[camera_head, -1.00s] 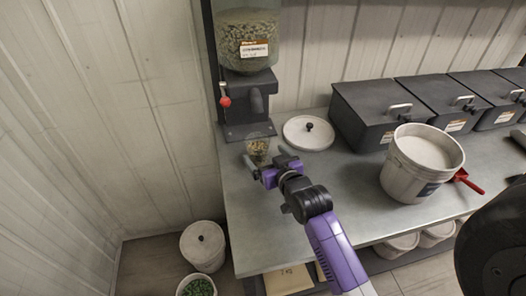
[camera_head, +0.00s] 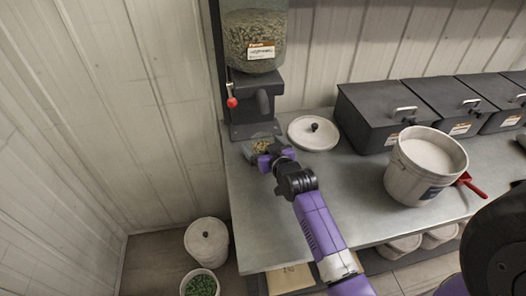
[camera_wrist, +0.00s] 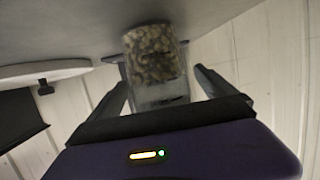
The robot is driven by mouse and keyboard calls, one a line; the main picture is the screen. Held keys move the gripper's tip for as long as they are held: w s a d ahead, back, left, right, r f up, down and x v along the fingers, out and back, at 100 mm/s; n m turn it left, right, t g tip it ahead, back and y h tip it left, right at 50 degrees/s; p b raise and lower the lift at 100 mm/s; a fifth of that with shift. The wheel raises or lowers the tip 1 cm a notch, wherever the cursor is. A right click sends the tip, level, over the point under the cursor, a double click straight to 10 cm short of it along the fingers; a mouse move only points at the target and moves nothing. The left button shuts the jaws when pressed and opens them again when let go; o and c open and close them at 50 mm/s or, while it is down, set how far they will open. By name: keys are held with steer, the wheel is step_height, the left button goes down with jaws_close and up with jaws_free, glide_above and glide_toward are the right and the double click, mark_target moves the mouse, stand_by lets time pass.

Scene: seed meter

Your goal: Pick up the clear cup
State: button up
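The clear cup (camera_head: 260,146) holds brown-green seeds and is at the foot of the dispenser, at the left end of the metal counter. In the wrist view the cup (camera_wrist: 154,65) is between my two dark fingers, its seeds toward the top of the picture and a clear part nearer my palm. My gripper (camera_head: 267,149) is open around the cup. In the wrist view a gap shows between the cup and each finger, clearest at the right one. The gripper partly hides the cup in the head view.
The seed dispenser (camera_head: 255,100) with a red-knobbed lever (camera_head: 232,102) stands just behind the cup. A round white lid (camera_head: 303,139) lies to the right. A white bucket (camera_head: 408,182), a red scoop (camera_head: 468,183) and black bins (camera_head: 372,98) are farther right.

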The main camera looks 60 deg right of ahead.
steer(key=c, duration=1.4)
steer(key=shift+c, duration=1.3)
steer(key=shift+r, duration=0.15)
